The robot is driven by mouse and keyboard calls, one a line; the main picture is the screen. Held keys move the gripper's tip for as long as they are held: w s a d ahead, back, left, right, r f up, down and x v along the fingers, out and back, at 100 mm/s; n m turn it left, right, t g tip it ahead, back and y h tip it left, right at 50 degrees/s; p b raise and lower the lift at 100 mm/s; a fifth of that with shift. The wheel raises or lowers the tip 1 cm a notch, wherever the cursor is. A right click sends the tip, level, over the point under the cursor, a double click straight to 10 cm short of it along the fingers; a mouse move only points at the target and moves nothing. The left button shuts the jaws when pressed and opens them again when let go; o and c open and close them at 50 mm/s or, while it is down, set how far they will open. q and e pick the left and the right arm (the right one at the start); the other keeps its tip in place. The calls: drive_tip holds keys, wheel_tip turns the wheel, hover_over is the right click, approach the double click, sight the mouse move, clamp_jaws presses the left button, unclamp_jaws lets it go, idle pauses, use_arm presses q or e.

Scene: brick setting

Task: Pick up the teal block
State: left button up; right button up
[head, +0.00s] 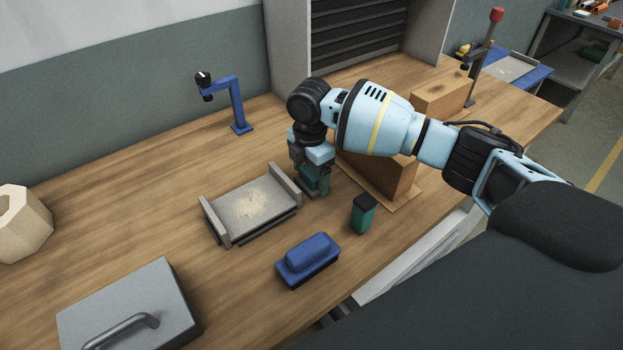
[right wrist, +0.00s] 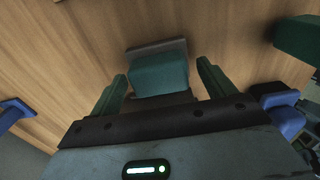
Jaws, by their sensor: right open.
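The teal block (right wrist: 158,74) sits between the two green fingers of my right gripper (right wrist: 161,70) in the right wrist view, with a grey-brown piece along its far edge. A gap shows on each side between block and fingers, so the gripper is open around it and not closed on it. In the head view my right gripper (head: 315,185) points down at the table, just right of the grey tray. There the gripper largely hides the block. My left gripper is not in view.
The grey tray (head: 232,214) stands left of the gripper. A green container with a black top (head: 363,216) and a blue brush (head: 309,260) stand nearer the front. A wooden block (head: 398,176) is close on the right. A blue stand (head: 238,105) is behind.

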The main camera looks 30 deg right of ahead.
sight(310, 172)
drive_tip(key=shift+f, duration=0.15)
drive_tip(key=c, duration=0.9)
wheel_tip(310, 172, up, 10)
drive_tip(key=shift+r, duration=0.1)
drive_tip(key=o, duration=0.4)
drive_tip(key=shift+c, duration=1)
